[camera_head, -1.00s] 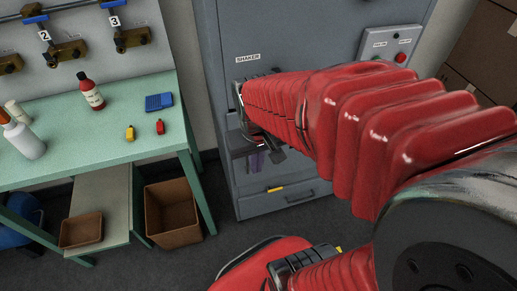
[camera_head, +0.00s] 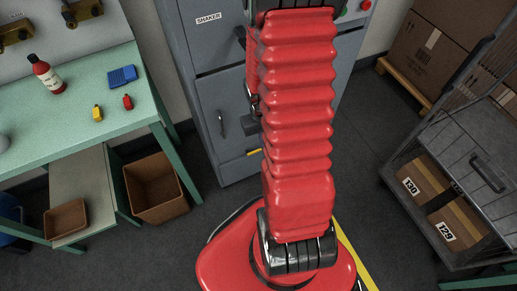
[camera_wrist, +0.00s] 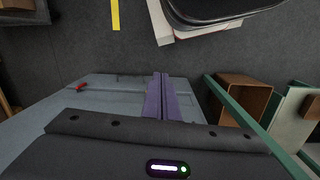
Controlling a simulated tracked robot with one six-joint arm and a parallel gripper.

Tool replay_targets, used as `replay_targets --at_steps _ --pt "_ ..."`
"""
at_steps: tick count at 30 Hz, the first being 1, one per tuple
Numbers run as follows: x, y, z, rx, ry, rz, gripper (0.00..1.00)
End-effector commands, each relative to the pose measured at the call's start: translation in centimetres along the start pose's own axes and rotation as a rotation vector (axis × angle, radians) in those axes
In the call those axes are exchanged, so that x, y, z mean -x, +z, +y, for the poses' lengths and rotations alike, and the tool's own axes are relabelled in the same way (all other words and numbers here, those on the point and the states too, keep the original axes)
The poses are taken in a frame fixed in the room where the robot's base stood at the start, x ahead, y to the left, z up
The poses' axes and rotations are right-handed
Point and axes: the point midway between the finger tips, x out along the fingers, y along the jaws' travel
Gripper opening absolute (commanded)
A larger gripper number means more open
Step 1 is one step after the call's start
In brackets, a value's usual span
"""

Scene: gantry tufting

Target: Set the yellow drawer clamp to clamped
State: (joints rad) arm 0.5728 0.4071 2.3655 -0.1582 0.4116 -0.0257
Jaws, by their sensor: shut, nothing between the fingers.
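The yellow drawer clamp (camera_head: 253,152) is a small yellow piece low on the front of the grey shaker cabinet (camera_head: 213,150). In the head view my red arm hides the area just right of it, and its setting is too small to read. My gripper shows in the wrist view with its purple fingers (camera_wrist: 161,82) together and empty. In the head view its fingers cannot be made out behind the arm.
A green table (camera_head: 75,120) with a red bottle (camera_head: 46,76) stands left of the cabinet, a brown bin (camera_head: 153,188) beneath its right end. A wire cart (camera_head: 470,150) with boxes stands at the right. Dark floor is clear between cabinet and cart.

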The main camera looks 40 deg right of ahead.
Motion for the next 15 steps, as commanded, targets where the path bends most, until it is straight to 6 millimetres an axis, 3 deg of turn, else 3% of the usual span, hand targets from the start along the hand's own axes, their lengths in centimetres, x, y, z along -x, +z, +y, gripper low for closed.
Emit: replay_targets --at_steps 15 --pt "-13.3 -0.2 3.6 -0.015 -0.039 0.045 0.00"
